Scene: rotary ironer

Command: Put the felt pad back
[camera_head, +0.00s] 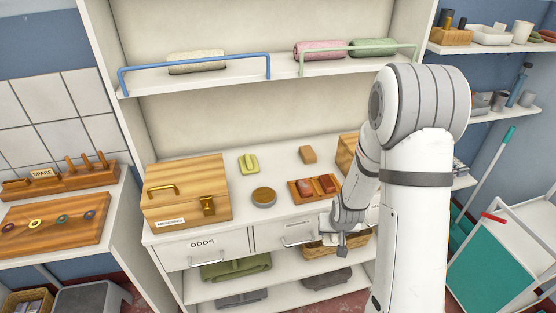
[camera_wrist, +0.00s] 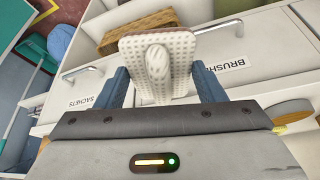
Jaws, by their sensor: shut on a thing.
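My gripper (camera_wrist: 164,90) is shut on a pale, dotted pad with a rounded knob (camera_wrist: 157,62) in the wrist view. The pad stands between the two blue fingers, in front of the white drawer fronts. I cannot tell from its look alone whether it is felt. In the head view, my gripper (camera_head: 346,222) hangs before the drawers at the counter's front edge, and the held pad is hard to make out there. A wooden tray with reddish-brown pieces (camera_head: 315,188) lies on the counter just behind my gripper.
Drawers marked ODDS (camera_head: 203,247) and BRUSHES (camera_wrist: 225,60) look closed. Rails (camera_head: 195,70) edge the upper shelf.

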